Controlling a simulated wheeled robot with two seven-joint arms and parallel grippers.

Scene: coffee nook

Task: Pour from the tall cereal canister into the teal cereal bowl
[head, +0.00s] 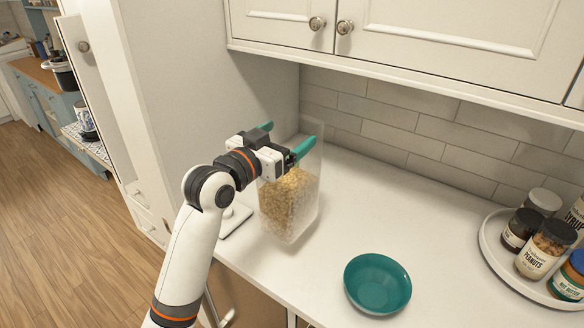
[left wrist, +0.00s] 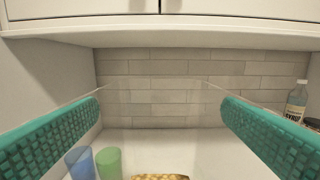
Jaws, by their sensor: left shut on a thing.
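The tall clear cereal canister (head: 291,205) stands upright at the left part of the white counter, filled about halfway with cereal. My left gripper (head: 285,143) is shut on the canister's upper part, one teal finger on each side. In the left wrist view the two teal fingers (left wrist: 160,125) flank the clear walls, and some cereal (left wrist: 160,177) shows at the bottom edge. The teal cereal bowl (head: 377,284) sits to the right of the canister, near the counter's front edge, and looks empty. My right gripper is not in view.
A round white tray (head: 490,238) with several jars stands at the right. A blue cup (left wrist: 80,163) and a green cup (left wrist: 109,162) show in the left wrist view. Cabinets (head: 400,45) overhang the counter's back. The counter between canister and tray is clear behind the bowl.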

